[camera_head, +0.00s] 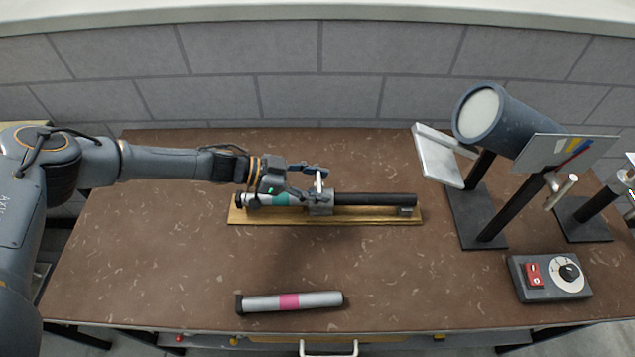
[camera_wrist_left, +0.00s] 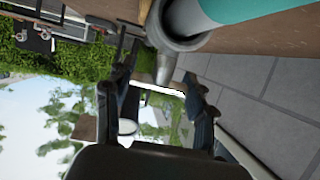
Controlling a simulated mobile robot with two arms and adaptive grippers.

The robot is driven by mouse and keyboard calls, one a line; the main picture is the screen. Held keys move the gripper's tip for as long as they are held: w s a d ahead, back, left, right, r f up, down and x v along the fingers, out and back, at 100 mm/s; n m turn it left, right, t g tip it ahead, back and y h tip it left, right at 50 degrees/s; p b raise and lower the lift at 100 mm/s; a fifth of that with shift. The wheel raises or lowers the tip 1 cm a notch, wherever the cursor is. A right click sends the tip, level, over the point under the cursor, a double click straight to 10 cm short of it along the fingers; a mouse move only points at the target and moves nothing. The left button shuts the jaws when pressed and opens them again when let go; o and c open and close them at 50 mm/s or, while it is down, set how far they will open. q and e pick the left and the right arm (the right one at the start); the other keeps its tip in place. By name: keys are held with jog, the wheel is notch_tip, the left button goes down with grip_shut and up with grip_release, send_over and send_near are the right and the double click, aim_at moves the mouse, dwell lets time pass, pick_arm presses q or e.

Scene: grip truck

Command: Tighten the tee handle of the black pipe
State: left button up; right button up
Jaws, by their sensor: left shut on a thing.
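The black pipe (camera_head: 375,199) lies horizontally along a wooden base (camera_head: 365,217) at the middle of the table. A grey metal clamp block (camera_head: 321,207) sits at its left end, with a pale upright tee handle (camera_head: 318,184) above it. My left gripper (camera_head: 316,178) reaches in from the left above the base and is shut on the tee handle. In the left wrist view, a tapered metal piece (camera_wrist_left: 166,66) shows near the fingertips, under a grey ring and a teal band. The exact finger contact is partly hidden. My right gripper is out of view.
A silver cylinder with a teal band (camera_head: 281,199) lies on the base, partly behind my gripper. A loose silver cylinder with a pink band (camera_head: 289,301) lies in front. A lamp-like device (camera_head: 510,120) and a control box (camera_head: 549,278) stand at right.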

pick_arm(q)
jog(key=o, duration=1.2)
jog(key=shift+d, duration=0.1)
jog(key=v, duration=1.2)
